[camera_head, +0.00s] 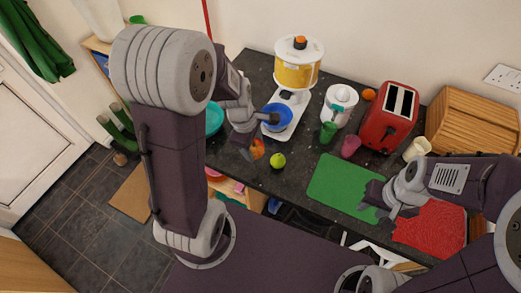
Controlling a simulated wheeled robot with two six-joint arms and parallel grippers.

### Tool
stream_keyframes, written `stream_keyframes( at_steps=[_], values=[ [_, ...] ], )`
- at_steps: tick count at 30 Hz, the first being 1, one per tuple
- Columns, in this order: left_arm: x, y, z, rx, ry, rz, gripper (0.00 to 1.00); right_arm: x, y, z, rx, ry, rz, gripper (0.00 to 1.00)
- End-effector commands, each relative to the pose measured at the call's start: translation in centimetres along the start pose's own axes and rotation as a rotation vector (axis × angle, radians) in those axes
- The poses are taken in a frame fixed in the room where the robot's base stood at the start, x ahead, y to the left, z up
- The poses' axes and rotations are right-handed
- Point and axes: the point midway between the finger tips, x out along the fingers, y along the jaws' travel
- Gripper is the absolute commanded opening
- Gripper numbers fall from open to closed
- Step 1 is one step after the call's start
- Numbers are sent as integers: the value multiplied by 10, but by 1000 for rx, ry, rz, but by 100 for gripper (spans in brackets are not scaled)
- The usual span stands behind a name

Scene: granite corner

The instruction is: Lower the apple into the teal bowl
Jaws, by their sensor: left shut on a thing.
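The apple (258,149), red and orange, is at the fingertips of my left gripper (249,151), which is shut on it. My gripper and wrist cover part of the apple. The teal bowl (214,118) stands on the dark counter to the left of the apple, and my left arm hides much of it. The apple is to the right of the bowl and outside it. I cannot tell how high the apple is above the counter. My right gripper (386,208) is by the green mat and the red cloth, far from the apple; its finger gap is unclear.
A yellow-green fruit (278,161) lies close to the right of the apple. A blue pan (277,117) is behind it on a white base. A green mat (345,185), a red cloth (432,230), a red toaster (389,117) and cups are further right. The counter's front edge is near.

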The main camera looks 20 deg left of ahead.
Motion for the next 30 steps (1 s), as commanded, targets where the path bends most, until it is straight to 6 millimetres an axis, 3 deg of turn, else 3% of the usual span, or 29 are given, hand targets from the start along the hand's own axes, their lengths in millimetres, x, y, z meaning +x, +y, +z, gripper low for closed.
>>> stream_keyframes(
  at_steps=[1, 13, 24, 30],
  values=[
    [-10, 5, -12, -9, 1, 1, 13, -9, 0, -1, 0, 0, 0, 36],
    [-37, 37, -101, -6, 0, 0, 13, -42, -1, -4, 0, 0, 0, 36],
    [-39, 64, -187, -2, -1, -1, 13, -69, -1, -7, 0, 0, 0, 36],
    [-31, 78, -234, -3, -1, 0, 13, -78, -2, -8, 0, 0, 0, 36]
  ],
)
